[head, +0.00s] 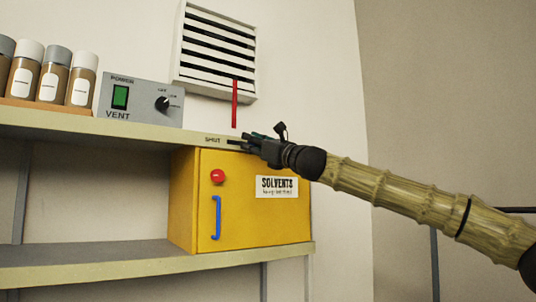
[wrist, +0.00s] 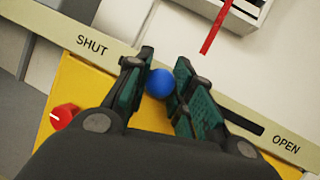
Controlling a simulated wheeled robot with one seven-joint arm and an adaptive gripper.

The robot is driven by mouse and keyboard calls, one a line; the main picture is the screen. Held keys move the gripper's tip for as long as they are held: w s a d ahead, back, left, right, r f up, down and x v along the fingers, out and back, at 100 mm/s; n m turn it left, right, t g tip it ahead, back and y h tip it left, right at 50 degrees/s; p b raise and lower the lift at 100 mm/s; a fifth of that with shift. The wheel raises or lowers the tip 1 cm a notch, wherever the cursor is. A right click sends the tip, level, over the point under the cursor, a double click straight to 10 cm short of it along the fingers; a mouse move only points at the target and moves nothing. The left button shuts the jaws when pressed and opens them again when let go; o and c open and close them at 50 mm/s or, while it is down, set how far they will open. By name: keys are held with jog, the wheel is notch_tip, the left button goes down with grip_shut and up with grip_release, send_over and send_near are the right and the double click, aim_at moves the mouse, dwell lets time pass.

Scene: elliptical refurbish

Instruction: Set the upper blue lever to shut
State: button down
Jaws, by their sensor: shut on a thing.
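The upper blue lever shows as a round blue knob (wrist: 160,83) in the wrist view, between the two fingers of my gripper (wrist: 161,75). My gripper is shut on it. In the head view my gripper (head: 252,139) reaches the upper shelf's front edge from the right and hides the knob. The lever's slot (wrist: 243,122) runs along this edge between the words SHUT on the left and OPEN on the right. Dark slot shows on the OPEN side in the wrist view and on the SHUT side in the head view. My fingers hide the rest.
Below is a yellow solvents cabinet (head: 245,225) with a red knob (head: 217,176) and a blue handle (head: 216,217). A red strip (head: 235,103) hangs from the wall vent (head: 216,50) just above my gripper. A grey vent box (head: 140,101) and several jars stand left on the shelf.

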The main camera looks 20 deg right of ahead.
jog(key=a, duration=0.1)
jog(key=a+b, duration=0.1)
jog(key=a, duration=0.1)
jog(key=shift+s+b, duration=0.25)
jog(key=shift+b, duration=0.1)
jog(key=shift+s+a+r+b, duration=0.15)
jog(key=shift+a+b, duration=0.15)
jog(key=shift+a, duration=0.45)
jog(key=c, duration=1.6)
grip_release()
jog(key=o, duration=0.4)
jog(key=shift+a, duration=0.2)
jog(key=shift+d, duration=0.15)
jog(key=shift+d, duration=0.1)
jog(key=v, duration=1.2)
